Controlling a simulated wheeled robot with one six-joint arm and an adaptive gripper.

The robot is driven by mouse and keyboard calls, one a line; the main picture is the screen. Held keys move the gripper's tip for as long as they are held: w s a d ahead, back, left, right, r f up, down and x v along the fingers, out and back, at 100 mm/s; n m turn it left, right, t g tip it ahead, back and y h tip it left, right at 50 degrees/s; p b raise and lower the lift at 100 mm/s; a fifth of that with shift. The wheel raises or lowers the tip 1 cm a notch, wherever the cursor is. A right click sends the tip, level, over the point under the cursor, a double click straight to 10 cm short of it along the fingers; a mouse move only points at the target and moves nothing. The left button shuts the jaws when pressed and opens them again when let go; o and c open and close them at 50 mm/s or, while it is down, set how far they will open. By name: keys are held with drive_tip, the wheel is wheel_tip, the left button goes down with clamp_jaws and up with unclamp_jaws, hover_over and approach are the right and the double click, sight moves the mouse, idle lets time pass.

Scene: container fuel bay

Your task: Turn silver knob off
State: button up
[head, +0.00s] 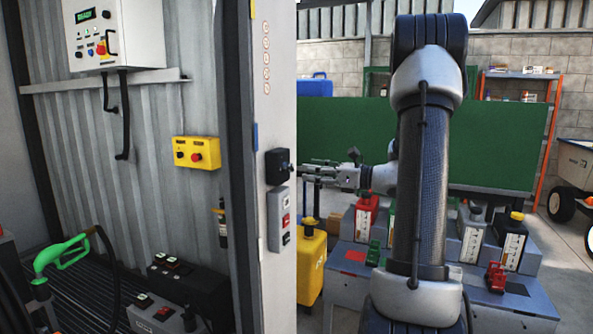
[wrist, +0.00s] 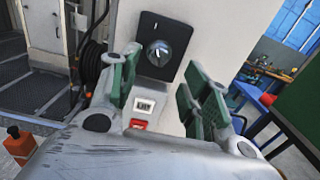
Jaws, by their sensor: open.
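The knob (wrist: 158,50) is a round dark-and-silver dial with a pale pointer, set on a black square plate (wrist: 150,68) on a white post. In the head view the black box (head: 277,168) is on the edge of the post, and its knob side faces right, toward my gripper. My gripper (head: 308,174) is open and empty, to the right of the box and apart from it. In the wrist view its green-padded fingers (wrist: 161,82) are spread below and to either side of the knob. They do not appear to touch it.
A grey switch panel with a red button (head: 280,218) is below the black box; the wrist view shows its EXIT label (wrist: 144,105). A yellow box (head: 196,153) is on the corrugated wall. Several fuel cans stand on a grey bench (head: 345,287) under my arm.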

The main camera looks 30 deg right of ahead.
sight(292, 168)
drive_tip(key=x, duration=0.6)
drive_tip(key=c, duration=1)
